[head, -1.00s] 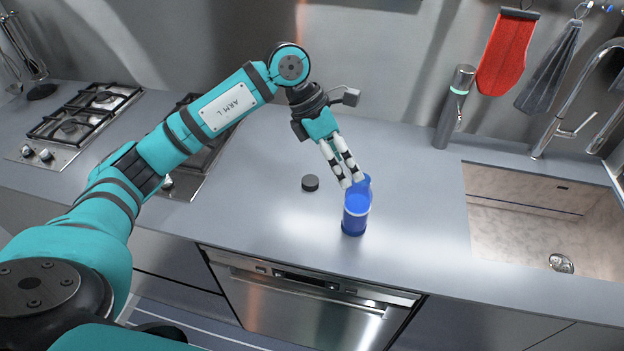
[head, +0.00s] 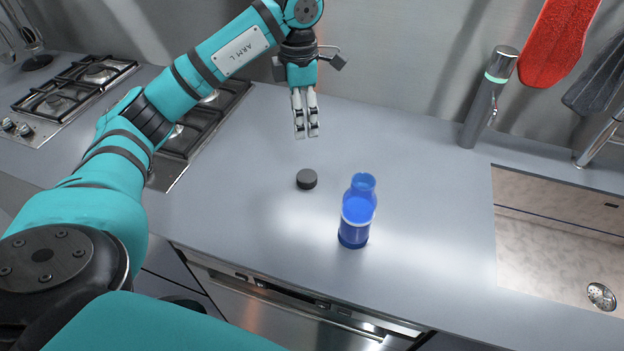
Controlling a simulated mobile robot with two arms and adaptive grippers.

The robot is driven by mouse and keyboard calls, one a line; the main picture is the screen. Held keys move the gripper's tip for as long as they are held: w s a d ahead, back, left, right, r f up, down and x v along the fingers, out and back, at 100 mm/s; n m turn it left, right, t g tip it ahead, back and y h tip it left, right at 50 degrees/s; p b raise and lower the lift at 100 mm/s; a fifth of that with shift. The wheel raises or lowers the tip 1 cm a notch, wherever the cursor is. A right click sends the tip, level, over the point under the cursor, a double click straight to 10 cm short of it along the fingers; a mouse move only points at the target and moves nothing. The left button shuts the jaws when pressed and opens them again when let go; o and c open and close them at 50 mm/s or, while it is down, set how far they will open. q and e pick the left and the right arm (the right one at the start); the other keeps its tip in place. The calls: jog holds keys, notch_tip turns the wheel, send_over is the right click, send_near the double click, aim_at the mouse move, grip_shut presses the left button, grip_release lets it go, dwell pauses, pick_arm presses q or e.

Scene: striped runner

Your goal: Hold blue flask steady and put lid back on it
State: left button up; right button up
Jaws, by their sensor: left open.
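The blue flask (head: 357,212) stands upright on the grey counter, with its top uncovered. A small dark round lid (head: 306,179) lies on the counter to the left of the flask, apart from it. My left gripper (head: 307,136) is open and empty, pointing down behind the lid and the flask in the head view. It touches neither. My right gripper is out of the view.
A steel sink (head: 560,235) is sunk into the counter at the right, with a dark grey cylinder (head: 489,97) with a lit ring behind it. Gas hobs (head: 75,95) are at the left. A red mitt (head: 558,45) hangs at the back. The counter around the flask is clear.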

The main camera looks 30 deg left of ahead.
pick_arm(q)
jog(key=p, duration=0.3)
send_over(307, 176)
jog(key=f, duration=1.2)
jog(key=shift+s+a, duration=0.2)
jog(key=shift+a, duration=0.1)
jog(key=shift+w+f, duration=0.1)
jog(key=shift+f, duration=0.4)
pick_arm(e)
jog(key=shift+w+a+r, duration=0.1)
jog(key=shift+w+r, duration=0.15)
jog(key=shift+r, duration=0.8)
pick_arm(q)
jog(key=shift+f, duration=0.15)
jog(key=f+p, duration=0.2)
jog(key=f, duration=0.1)
jog(key=shift+w+d+f, duration=0.1)
jog(key=shift+d+f, duration=0.2)
jog(key=shift+d, duration=0.05)
jog(key=shift+f, duration=0.65)
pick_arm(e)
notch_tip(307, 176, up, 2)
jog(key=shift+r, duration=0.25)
